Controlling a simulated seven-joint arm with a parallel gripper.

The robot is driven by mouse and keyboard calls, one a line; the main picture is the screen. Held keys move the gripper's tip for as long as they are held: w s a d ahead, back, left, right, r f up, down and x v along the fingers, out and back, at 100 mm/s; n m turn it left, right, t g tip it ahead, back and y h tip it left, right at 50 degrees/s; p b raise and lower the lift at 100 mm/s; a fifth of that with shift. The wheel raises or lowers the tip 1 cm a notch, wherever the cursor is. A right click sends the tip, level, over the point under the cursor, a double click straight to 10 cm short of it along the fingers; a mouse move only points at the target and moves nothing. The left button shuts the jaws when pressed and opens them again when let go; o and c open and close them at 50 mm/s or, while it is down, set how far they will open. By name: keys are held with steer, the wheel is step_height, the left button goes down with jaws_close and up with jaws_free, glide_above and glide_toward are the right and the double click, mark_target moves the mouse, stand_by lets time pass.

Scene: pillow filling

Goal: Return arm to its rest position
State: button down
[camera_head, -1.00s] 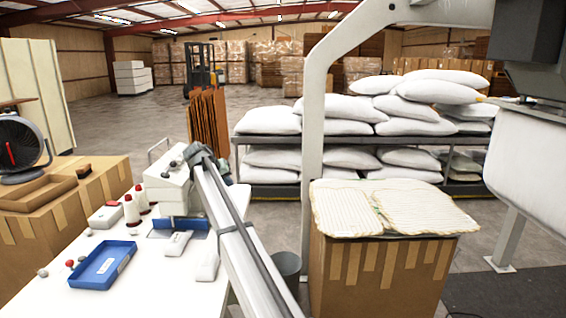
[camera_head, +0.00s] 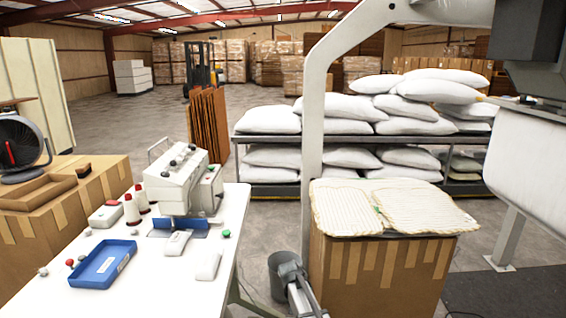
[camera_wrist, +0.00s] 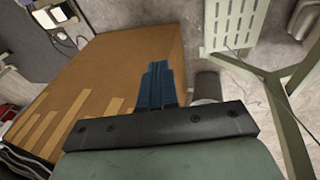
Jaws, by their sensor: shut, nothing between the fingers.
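My gripper (camera_wrist: 160,72) shows in the wrist view with its two dark blue fingers pressed together and nothing between them. It hangs clear over the edge of a brown cardboard box (camera_wrist: 125,50). In the head view my grey arm (camera_head: 294,283) is low at the bottom centre, between the white table (camera_head: 215,290) and the taped box (camera_head: 385,285). I cannot make out the fingers in the head view.
A grey bin (camera_head: 275,272) stands on the floor close behind the arm. The table holds a sewing machine (camera_head: 180,180) and a blue tray (camera_head: 103,263). Striped pillow covers (camera_head: 420,208) lie on the box. A pale upright post (camera_head: 313,130) rises behind it.

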steer(key=s+d+f+g+y, duration=0.15)
steer(key=s+d+f, duration=0.25)
steer(key=s+f, duration=0.7)
steer(key=s+d+f+g+h, duration=0.1)
steer(key=s+d+f+g, duration=0.2)
steer(key=s+f, duration=0.75)
steer(key=s+d+f+g+y, duration=0.2)
steer(key=s+g, duration=0.2)
steer(key=s, duration=2.9)
steer(key=shift+s+d+f+y, duration=0.15)
steer(key=shift+f+y, duration=0.05)
steer(key=shift+y, duration=0.15)
